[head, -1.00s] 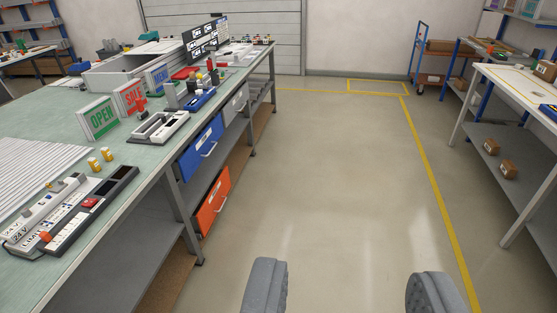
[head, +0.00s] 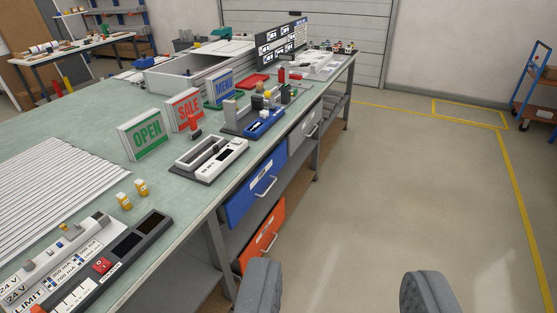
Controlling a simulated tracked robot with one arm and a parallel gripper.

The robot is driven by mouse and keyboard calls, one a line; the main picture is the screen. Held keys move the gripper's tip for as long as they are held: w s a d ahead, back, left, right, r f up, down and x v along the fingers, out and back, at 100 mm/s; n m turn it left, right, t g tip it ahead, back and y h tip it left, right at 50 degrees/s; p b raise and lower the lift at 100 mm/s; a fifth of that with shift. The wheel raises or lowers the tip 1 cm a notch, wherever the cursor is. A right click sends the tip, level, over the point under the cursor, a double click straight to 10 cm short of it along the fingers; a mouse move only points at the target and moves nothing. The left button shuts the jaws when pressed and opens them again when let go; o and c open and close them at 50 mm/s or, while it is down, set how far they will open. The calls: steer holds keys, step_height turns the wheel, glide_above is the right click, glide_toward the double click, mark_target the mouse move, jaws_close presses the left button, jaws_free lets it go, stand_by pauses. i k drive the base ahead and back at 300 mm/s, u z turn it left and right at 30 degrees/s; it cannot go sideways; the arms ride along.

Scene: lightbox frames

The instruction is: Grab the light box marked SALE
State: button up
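Near the bench edge are a grey device (head: 209,158), a blue device (head: 264,123) and a control panel (head: 90,262). A blue drawer (head: 257,187) and an orange drawer (head: 263,236) are under the bench top. Open floor (head: 400,190) lies right of the bench.

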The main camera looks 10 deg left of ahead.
mark_target(187, 103)
steer(key=u, duration=0.4)
steer(key=i, duration=1.4)
steer(key=u, duration=0.45)
